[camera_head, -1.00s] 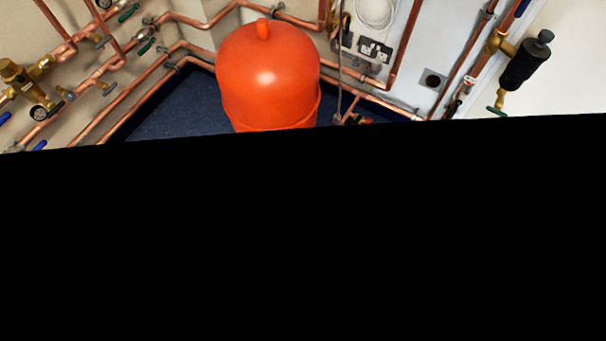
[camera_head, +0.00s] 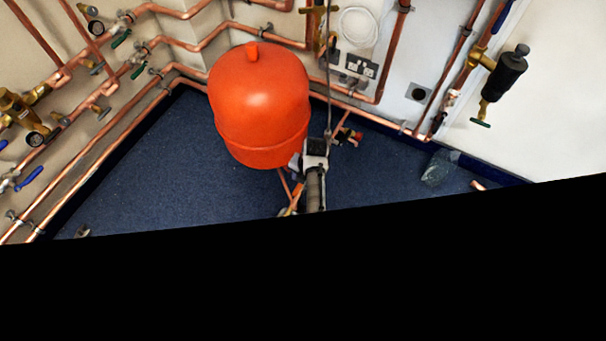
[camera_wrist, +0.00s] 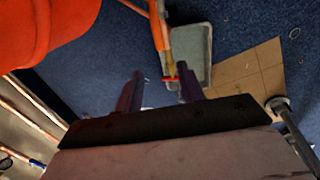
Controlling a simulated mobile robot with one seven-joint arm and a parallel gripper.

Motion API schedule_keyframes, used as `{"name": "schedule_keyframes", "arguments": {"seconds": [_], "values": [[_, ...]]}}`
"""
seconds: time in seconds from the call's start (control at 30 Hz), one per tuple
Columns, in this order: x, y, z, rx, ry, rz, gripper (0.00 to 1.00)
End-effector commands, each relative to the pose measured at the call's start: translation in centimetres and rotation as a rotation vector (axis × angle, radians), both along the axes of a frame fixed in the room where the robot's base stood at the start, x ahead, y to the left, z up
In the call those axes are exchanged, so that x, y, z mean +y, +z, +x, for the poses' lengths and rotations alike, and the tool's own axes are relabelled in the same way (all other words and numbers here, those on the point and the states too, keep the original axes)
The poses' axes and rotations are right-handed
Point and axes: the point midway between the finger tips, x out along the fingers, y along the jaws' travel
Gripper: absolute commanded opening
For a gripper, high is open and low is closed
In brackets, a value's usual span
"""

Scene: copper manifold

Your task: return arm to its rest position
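My gripper (camera_wrist: 162,88) shows in the wrist view with its two dark fingers spread apart. It is open, and nothing is held between the fingers. Beyond the fingertips are a copper pipe with a red-handled brass fitting (camera_wrist: 170,73) and a grey tray-like object (camera_wrist: 192,50) on the blue floor. They appear apart from the fingers.
A red tank (camera_head: 260,100) stands in the corner; its side shows close at the upper left of the wrist view (camera_wrist: 45,28). Copper pipes with valves line both walls. Blue floor (camera_head: 160,165) is clear left of the tank.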

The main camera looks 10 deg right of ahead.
Motion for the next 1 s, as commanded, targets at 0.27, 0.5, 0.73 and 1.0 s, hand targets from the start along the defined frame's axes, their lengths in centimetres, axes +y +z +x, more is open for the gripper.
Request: {"name": "schedule_keyframes", "arguments": {"seconds": [0.27,0.5,0.73,1.0], "values": [[-0.3,1.7,-0.2,0.000,-0.001,0.000,0.39],[-0.3,1.7,-0.2,0.000,-0.001,0.000,0.39],[-0.3,1.6,-0.2,0.000,-0.001,0.000,0.39],[-0.3,1.6,-0.2,0.000,0.000,0.000,0.39]]}}
